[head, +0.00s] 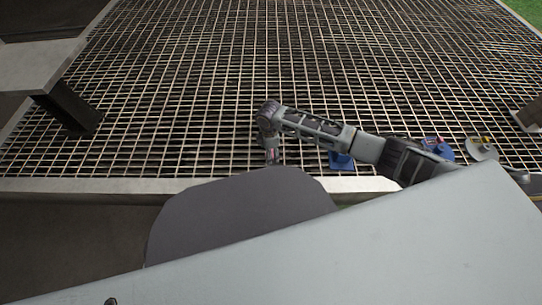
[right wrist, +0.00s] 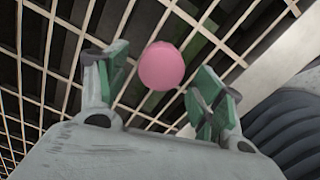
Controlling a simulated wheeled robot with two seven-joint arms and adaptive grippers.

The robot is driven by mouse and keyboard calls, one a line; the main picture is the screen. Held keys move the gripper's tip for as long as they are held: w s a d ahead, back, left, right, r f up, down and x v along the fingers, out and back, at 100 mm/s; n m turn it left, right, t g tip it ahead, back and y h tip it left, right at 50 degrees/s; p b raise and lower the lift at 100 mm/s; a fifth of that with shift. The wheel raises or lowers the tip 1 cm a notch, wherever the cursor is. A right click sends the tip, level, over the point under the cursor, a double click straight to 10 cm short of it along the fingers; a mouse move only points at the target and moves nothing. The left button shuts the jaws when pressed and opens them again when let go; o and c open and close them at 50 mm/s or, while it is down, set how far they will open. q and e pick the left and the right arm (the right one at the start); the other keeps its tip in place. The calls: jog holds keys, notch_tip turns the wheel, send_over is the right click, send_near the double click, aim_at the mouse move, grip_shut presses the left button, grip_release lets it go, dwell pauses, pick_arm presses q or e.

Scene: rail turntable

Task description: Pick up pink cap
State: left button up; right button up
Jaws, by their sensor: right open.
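The pink cap (right wrist: 161,64) is a smooth round shape in the right wrist view, lying over the metal grating. My right gripper (right wrist: 161,88) is open, with one green-padded finger on each side of the cap in that view. Gaps show between the cap and both fingers; I cannot tell how far below the fingertips it lies. In the head view my right gripper (head: 272,155) points down near the front edge of the grating. The cap cannot be made out clearly there. My left gripper is not in view.
The grating (head: 180,100) spreads wide and mostly clear. A pale beam (head: 90,188) runs along its front edge. A blue object (head: 341,161) sits under my right arm. Another blue object (head: 438,147) and a grey-white one (head: 481,149) lie at the right.

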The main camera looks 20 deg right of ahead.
jog(key=shift+f, duration=0.3)
jog(key=c, duration=0.8)
